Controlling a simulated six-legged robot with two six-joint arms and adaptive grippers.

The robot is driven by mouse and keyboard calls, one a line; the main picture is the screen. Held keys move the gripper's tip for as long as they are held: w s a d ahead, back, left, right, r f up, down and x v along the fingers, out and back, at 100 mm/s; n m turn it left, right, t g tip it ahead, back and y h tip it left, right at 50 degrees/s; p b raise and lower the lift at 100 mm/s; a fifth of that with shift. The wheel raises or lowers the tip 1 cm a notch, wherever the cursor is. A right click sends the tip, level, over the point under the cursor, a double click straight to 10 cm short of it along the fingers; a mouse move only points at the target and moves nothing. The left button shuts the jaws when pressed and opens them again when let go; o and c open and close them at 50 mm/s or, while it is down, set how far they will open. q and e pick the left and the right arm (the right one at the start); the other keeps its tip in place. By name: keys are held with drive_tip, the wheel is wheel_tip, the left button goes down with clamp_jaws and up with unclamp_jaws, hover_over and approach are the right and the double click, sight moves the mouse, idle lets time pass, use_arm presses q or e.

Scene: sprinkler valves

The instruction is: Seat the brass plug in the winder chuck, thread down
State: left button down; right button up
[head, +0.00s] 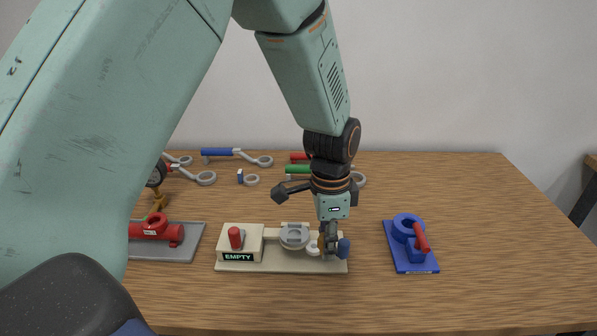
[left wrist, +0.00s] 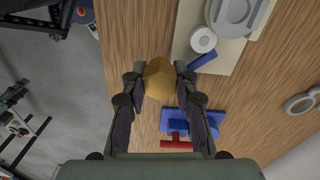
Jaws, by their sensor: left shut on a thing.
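My left gripper (head: 329,245) points down by the right end of the beige winder (head: 231,266). In the left wrist view the gripper (left wrist: 160,80) is shut on the rounded brass plug (left wrist: 159,76). The plug appears over bare wood beside the winder; its thread is hidden, so I cannot tell which way it points. In the head view the fingers largely hide the plug. The grey round chuck (head: 293,236) is on the winder, left of the gripper, with nothing visible in it. It also shows in the left wrist view (left wrist: 232,12). My right gripper is not in view.
The winder carries a red knob (head: 235,238), an "EMPTY" label (head: 238,257), a white roll (left wrist: 202,40) and a blue piece (head: 343,247). A blue fixture with a red handle (head: 422,238) stands to the right. A red valve (head: 155,231) is left; wrenches (head: 236,154) lie behind.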

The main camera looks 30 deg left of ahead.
use_arm(q)
drive_tip(key=shift+w+a+r+m+p, duration=1.9)
drive_tip(key=shift+a+r+m+p, duration=1.05)
drive_tip(key=shift+a+m+p, duration=2.85)
wheel_tip(320, 180, down, 7)
drive_tip(key=d+m+b, duration=0.1)
drive_tip(key=b, duration=0.2)
drive_tip(key=shift+d+m+b, duration=0.35)
drive_tip(key=shift+m+b, duration=0.05)
drive_tip(key=shift+a, duration=0.15)
